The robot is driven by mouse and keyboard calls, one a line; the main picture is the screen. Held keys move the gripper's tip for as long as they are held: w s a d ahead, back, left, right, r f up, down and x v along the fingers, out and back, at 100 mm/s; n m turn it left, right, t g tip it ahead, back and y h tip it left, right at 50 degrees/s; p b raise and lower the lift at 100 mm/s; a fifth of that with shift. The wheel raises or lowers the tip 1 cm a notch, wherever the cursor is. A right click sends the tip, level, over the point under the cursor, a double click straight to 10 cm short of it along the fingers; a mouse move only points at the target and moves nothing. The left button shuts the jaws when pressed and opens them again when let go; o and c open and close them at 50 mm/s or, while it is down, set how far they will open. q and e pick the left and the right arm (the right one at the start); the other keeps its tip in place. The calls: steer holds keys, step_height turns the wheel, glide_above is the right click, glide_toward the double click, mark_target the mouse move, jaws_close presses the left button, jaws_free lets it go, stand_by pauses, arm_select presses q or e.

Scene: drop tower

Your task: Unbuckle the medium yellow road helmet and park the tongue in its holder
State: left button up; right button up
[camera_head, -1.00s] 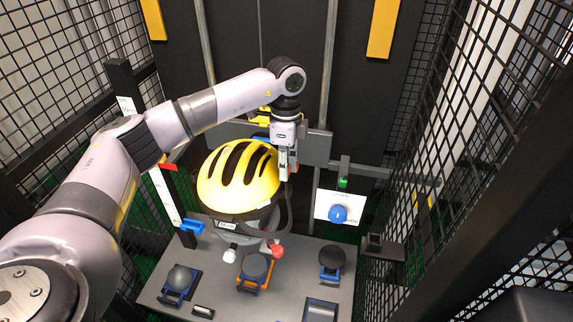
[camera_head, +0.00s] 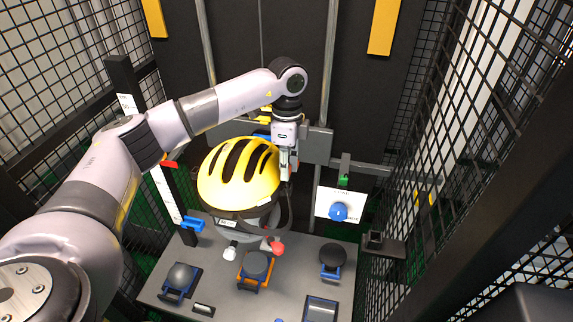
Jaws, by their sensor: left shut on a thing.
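The yellow road helmet (camera_head: 238,178) sits on a grey stand above the grey table, with black vents and a dark lower rim. A dark strap (camera_head: 289,212) hangs at its right side and curves down toward a red buckle part (camera_head: 273,246). A white piece (camera_head: 230,252) lies to the left of the red part. My left gripper (camera_head: 287,176) points down just right of the helmet, shut near the top of the strap. The small piece between its fingers is mostly hidden. I cannot clearly make out the tongue or its holder. My right gripper is not in view.
Several dark round pads stand on the table (camera_head: 222,296), including one on an orange base (camera_head: 246,281). A blue knob (camera_head: 338,211) on a white panel is to the right. Mesh walls (camera_head: 455,140) close both sides.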

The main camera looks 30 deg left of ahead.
arm_select(q)
steer(key=shift+f, duration=0.2)
steer(key=shift+s+f+b, duration=0.1)
steer(key=shift+f+b, duration=0.65)
steer(key=shift+f, duration=0.4)
steer(key=shift+d+f, duration=0.1)
steer(key=shift+f, duration=0.15)
steer(key=o, duration=0.9)
steer(key=shift+r, duration=0.5)
steer(key=r, duration=0.7)
steer(key=w+r, duration=0.1)
steer(key=r, duration=0.3)
steer(key=shift+a, duration=0.25)
